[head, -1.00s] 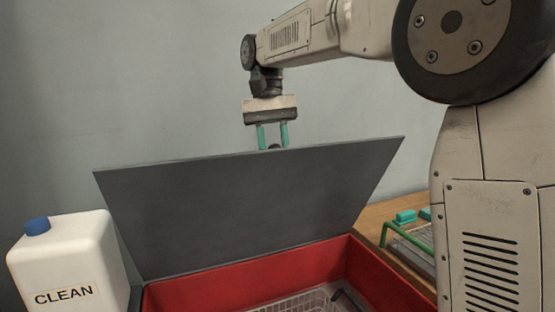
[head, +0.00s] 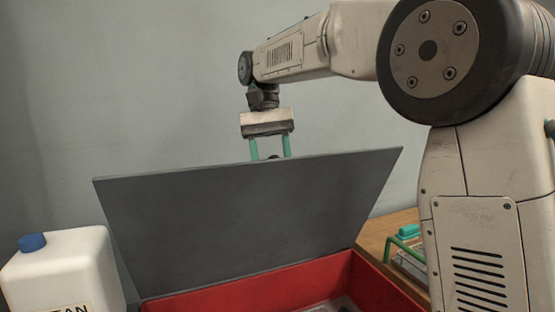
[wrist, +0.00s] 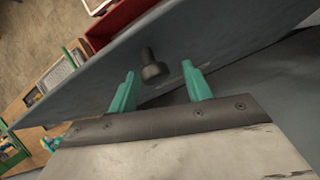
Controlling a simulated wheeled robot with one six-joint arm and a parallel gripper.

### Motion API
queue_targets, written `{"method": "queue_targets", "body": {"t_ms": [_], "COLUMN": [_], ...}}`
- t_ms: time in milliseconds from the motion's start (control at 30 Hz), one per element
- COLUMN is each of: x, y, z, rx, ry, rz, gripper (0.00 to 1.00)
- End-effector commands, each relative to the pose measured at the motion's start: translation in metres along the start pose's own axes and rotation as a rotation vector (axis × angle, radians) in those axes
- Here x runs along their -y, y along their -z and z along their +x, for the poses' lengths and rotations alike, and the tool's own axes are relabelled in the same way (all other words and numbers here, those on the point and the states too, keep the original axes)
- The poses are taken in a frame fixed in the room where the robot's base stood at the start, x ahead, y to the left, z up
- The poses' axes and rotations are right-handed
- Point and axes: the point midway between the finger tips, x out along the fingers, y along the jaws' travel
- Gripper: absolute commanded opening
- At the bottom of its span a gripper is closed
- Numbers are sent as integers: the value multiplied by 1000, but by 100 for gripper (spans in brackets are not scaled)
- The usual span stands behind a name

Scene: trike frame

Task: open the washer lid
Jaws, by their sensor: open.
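The washer lid (head: 250,215) is a grey panel raised at a steep tilt from the back of the red washer (head: 240,289). It also shows in the wrist view (wrist: 210,60). A dark round knob (wrist: 152,68) sticks out of the lid near its edge. My gripper (head: 270,158) is at the lid's upper edge, partly hidden behind it. In the wrist view its two green fingers (wrist: 160,88) are open with the knob between and just beyond their tips. I cannot tell whether they touch it. The washer's inside is mostly out of view.
A white bottle with a blue cap (head: 62,270) stands left of the washer. A wooden bench (head: 385,228) with a green-handled rack (head: 405,250) is at the right. A plain wall (head: 140,80) rises behind the lid.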

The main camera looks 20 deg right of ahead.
Motion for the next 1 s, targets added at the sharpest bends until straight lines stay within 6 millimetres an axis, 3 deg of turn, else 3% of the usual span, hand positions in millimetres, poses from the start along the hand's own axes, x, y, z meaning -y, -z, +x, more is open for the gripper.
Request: {"method": "queue_targets", "body": {"t_ms": [333, 1000], "x": [-5, -46], "y": [-17, -137], "z": [-32, 10], "rx": [-1, -1], "ry": [2, 2], "rz": [-1, -1], "gripper": [49, 49]}}
